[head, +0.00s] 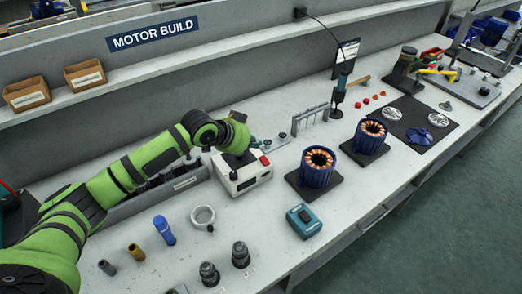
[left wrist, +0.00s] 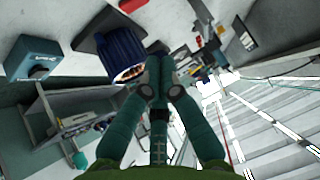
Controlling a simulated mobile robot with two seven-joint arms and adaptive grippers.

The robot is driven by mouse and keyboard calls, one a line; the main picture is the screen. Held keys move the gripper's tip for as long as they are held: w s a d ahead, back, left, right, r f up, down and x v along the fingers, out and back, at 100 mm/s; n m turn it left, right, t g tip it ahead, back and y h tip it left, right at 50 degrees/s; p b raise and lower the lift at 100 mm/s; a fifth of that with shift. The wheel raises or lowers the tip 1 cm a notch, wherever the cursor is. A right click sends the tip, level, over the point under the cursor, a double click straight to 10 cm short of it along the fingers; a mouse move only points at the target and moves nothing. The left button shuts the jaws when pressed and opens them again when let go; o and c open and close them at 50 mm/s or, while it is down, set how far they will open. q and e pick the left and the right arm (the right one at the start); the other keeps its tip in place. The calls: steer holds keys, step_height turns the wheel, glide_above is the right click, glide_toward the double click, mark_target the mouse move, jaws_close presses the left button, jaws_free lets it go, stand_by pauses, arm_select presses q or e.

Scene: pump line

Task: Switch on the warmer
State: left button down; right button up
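The warmer appears to be the white box (head: 241,176) with a dark front panel on the bench, in the middle of the head view. A red switch (head: 265,160) sits at its right top edge; I cannot tell whether it is on or off. My left gripper (head: 255,143) is just above and behind the box, close to the switch; contact cannot be made out. In the left wrist view its teal fingers (left wrist: 158,84) come together at the tips, with nothing clear between them. My right gripper is not in view.
Two blue stators (head: 318,167) (head: 370,134) on black pads stand right of the box. A teal block (head: 303,221) lies in front. A white ring (head: 203,217), a blue tool (head: 164,230) and dark fittings stand at the front left. A metal rack (head: 310,119) stands behind.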

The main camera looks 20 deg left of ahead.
mark_target(263, 163)
arm_select(q)
steer(key=x, duration=0.5)
steer(key=shift+d+r+p, duration=0.1)
steer(key=shift+r+p, duration=0.05)
steer(key=shift+p, duration=0.2)
steer(key=shift+w+a+f+p, duration=0.1)
steer(key=shift+a+f+p, duration=0.1)
steer(key=shift+f, duration=0.85)
steer(key=shift+w+a+f+p, duration=0.1)
steer(key=shift+a+f+p, duration=0.1)
steer(key=shift+f, duration=0.8)
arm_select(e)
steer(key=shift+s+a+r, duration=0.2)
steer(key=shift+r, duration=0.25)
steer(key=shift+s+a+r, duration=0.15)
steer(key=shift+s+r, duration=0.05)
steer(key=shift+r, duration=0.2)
